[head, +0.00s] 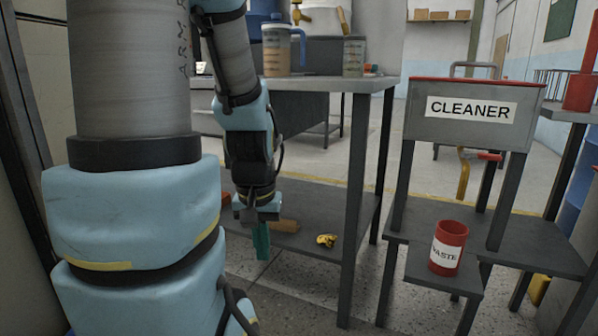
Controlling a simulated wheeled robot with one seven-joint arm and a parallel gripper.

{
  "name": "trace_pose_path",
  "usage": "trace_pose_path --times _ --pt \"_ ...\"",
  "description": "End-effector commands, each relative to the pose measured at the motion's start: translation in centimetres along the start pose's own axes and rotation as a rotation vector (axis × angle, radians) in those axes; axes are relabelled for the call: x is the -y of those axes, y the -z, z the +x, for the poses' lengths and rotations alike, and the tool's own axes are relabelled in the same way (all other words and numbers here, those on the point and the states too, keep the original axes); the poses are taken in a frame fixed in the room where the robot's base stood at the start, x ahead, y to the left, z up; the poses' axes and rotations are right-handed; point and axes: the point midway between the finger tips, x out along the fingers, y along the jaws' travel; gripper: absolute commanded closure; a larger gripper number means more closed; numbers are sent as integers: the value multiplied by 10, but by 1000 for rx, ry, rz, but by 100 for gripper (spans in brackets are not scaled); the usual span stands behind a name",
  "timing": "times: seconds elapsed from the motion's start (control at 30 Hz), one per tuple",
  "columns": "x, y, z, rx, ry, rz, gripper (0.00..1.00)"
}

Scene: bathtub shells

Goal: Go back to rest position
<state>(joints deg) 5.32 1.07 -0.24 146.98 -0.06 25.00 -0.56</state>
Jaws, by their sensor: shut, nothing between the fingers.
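My arm fills the left side of the head view, with its light blue and grey links hanging downward. My gripper (261,238) points down at the end of the arm, in front of the workbench's lower shelf. Its green fingers look closed together, with nothing held between them. Part of the arm is hidden behind its own large near link.
A grey workbench (365,84) carries a blue-handled jug (277,50) and a clear container (353,57). A yellow item (326,240) lies on its lower shelf. Right of it stand a CLEANER box (425,130) and a red WASTE cup (449,238). Bare floor (335,170) shows behind.

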Motion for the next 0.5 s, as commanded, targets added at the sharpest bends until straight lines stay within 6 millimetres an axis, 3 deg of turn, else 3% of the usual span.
trace_pose_path --times 0.03,0.27,0.5 --pt "-3 7 -23 -13 -2 8 100" --pt "-4 14 -73 -16 -3 12 100" --pt "-4 24 -149 -17 -3 13 100"
